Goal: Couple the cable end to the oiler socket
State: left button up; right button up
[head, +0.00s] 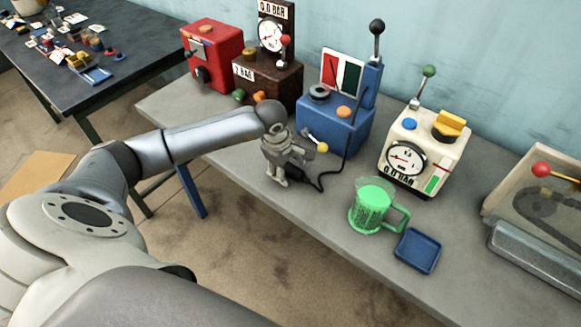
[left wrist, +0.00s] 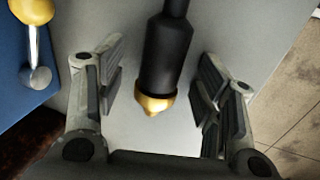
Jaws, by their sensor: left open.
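The cable end is a black plug with a brass tip. It shows in the left wrist view (left wrist: 168,60) and lies on the grey bench. In the head view its black cable (head: 330,176) runs to the blue machine (head: 345,128). My left gripper (head: 290,172) is just above the plug, open, with nothing gripped. In the left wrist view the plug lies between its two spread fingers (left wrist: 160,95), apart from both. The oiler socket cannot be made out. My right gripper is not in view.
On the bench stand a red box (head: 215,58), a brown gauge box (head: 268,80), a cream gauge box (head: 425,145), a green mug (head: 370,200) and a blue tray (head: 417,250). A yellow-knobbed lever (head: 322,147) juts from the blue machine near my gripper. The bench front is bare.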

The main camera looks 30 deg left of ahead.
pick_arm(q)
jog(key=c, duration=1.2)
jog(key=shift+r, duration=0.15)
